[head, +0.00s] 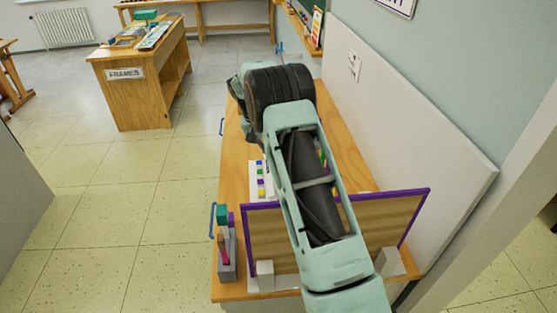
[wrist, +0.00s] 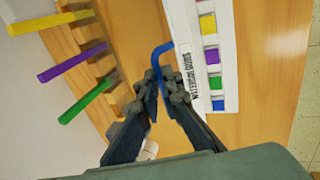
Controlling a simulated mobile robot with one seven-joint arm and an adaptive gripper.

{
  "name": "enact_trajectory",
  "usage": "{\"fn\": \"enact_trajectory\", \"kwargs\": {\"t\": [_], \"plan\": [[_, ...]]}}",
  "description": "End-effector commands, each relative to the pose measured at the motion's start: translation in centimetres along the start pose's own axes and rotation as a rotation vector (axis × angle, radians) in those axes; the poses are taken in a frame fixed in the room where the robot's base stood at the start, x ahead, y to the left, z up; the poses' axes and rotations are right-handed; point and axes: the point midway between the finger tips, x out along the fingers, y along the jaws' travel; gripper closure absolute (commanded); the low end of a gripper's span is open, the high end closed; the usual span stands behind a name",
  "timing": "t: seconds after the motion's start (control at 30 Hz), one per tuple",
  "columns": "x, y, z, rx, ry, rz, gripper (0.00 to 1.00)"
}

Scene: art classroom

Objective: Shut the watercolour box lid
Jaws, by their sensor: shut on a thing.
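The white watercolour box (wrist: 222,30) shows in the wrist view at upper right, with a row of coloured paint blocks uncovered. A white strip with lettering (wrist: 184,45) runs along its left side and seems to be the lid, standing open; its exact angle I cannot tell. A blue bent bar (wrist: 161,49) reaches from that strip to my gripper (wrist: 159,82), whose fingertips are shut on it. In the head view the box (head: 255,180) shows partly on the wooden bench, left of my arm. My arm hides my gripper and the rest of the box there.
The wooden bench (head: 233,165) stands along a white board. A purple-framed panel (head: 270,235) stands across its near end, between white blocks. A grey holder (head: 227,265) with coloured pieces is at the near left. Yellow, purple and green bars (wrist: 85,105) jut out left of my gripper.

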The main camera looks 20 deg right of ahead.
Motion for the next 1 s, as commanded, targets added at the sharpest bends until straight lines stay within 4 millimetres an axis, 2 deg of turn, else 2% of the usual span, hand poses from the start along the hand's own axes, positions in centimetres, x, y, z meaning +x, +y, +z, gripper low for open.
{"fn": "enact_trajectory", "kwargs": {"t": [0.1,0.13,0.3,0.63,0.77,1.0], "plan": [[0.3,-0.2,0.1,-0.001,-0.004,-0.004,1.0],[0.3,-0.2,0.1,-0.001,-0.004,-0.004,0.94],[0.3,-0.2,0.1,-0.001,-0.004,-0.004,0.76],[-0.1,-0.1,0.1,0.0,-0.002,-0.003,0.76],[-1.7,-0.1,0.0,0.0,0.0,-0.003,0.76],[-6.8,-0.2,0.0,-0.001,0.002,-0.004,0.76]]}}
